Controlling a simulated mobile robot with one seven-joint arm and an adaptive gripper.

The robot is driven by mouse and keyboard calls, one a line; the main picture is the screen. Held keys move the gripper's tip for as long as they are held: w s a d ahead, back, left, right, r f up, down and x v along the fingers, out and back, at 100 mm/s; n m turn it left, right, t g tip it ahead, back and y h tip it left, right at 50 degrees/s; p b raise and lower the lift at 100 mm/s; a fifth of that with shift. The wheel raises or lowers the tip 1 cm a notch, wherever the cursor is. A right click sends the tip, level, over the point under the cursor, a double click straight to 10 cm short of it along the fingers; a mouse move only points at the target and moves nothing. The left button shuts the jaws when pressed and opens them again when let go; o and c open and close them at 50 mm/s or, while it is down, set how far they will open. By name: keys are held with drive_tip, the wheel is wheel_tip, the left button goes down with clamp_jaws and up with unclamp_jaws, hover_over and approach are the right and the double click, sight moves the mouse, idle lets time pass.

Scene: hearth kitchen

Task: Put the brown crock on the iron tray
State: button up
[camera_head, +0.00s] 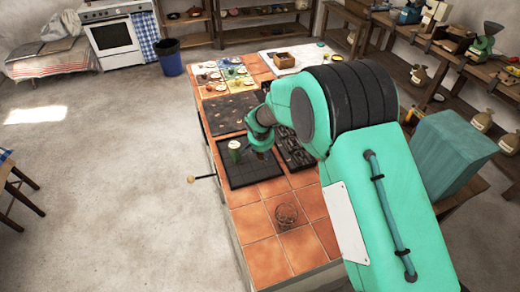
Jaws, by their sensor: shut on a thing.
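My gripper (261,148) is over the right part of a flat black tray (242,179), which looks like the iron tray, on the tiled counter. The gripper is shut on a small brownish thing that I take for the brown crock (262,144). The crock is mostly hidden by the gripper and too small to make out. I cannot tell whether it touches the tray. A green glass with a pale top (234,151) stands on the tray to the left of the gripper.
A dark speckled mat (229,113) lies behind the tray. A dark rack (291,150) is to the right, partly behind my arm. A brown box (284,60) stands at the back.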

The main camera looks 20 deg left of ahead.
drive_tip(key=shift+w+a+f+b, duration=0.15)
drive_tip(key=shift+w+a, duration=0.8)
drive_tip(key=shift+w, duration=0.3)
drive_tip(key=shift+w+a+f+b, duration=0.1)
drive_tip(key=shift+w+a+b, duration=0.05)
drive_tip(key=shift+w+a, duration=0.95)
drive_tip(key=shift+w+d, duration=0.1)
drive_tip(key=shift+d, duration=0.05)
drive_tip(key=shift+f+b, duration=0.4)
drive_tip(key=shift+f, duration=1.3)
drive_tip(key=shift+f, duration=0.1)
drive_tip(key=shift+f, duration=0.1)
drive_tip(key=o, duration=1.4)
drive_tip(key=shift+r, duration=0.2)
